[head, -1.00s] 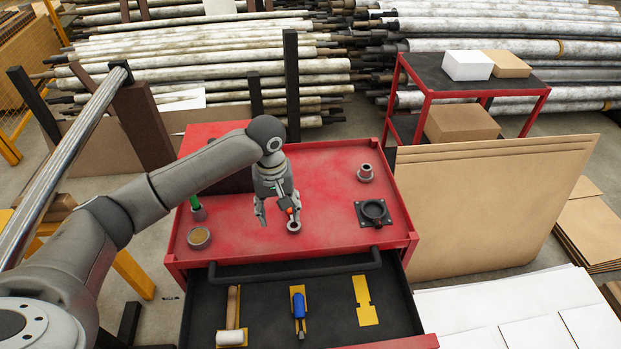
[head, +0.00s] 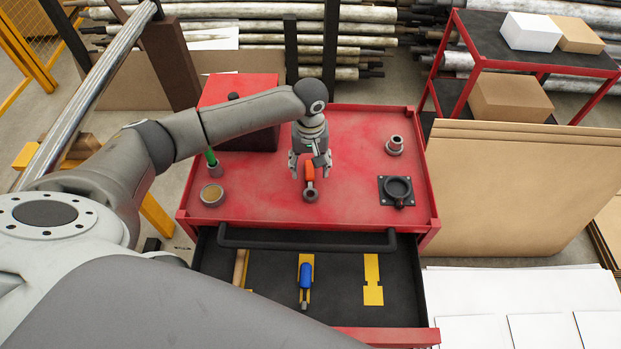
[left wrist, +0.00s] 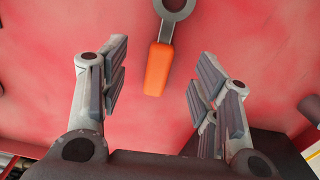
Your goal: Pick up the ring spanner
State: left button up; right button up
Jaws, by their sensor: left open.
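The ring spanner (head: 309,182) has an orange handle and a dark grey ring end. It lies on the red top of the tool cart (head: 255,207), its ring toward the drawer. In the left wrist view the spanner (left wrist: 157,68) shows its handle end between and beyond the fingertips, its ring partly cut off by the top edge. My left gripper (head: 310,166) is open above the handle, with its fingers to either side in the picture. In the left wrist view the open gripper (left wrist: 158,85) holds nothing. I do not see my right gripper.
A flange (head: 397,190) and a grey bushing (head: 394,146) stand right on the top. A round tin (head: 212,195) and a green-handled tool (head: 211,158) stand left. The open drawer (head: 340,270) holds a blue-handled tool (head: 305,277). Cardboard sheets (head: 520,200) lean at right.

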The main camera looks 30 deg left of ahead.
aim_at(310, 173)
pick_arm(q)
notch_tip(310, 173, down, 2)
jog(key=shift+f, duration=0.2)
jog(key=shift+a+f, duration=0.1)
jog(key=shift+f, duration=0.2)
jog(key=shift+c, duration=1.5)
jog(key=c, duration=0.5)
jog(key=shift+w, duration=0.1)
jog(key=c, duration=0.3)
jog(key=shift+c, duration=0.2)
pick_arm(e)
jog(key=shift+s+r, duration=0.15)
jog(key=shift+s, duration=0.15)
pick_arm(q)
jog(key=shift+r, duration=0.1)
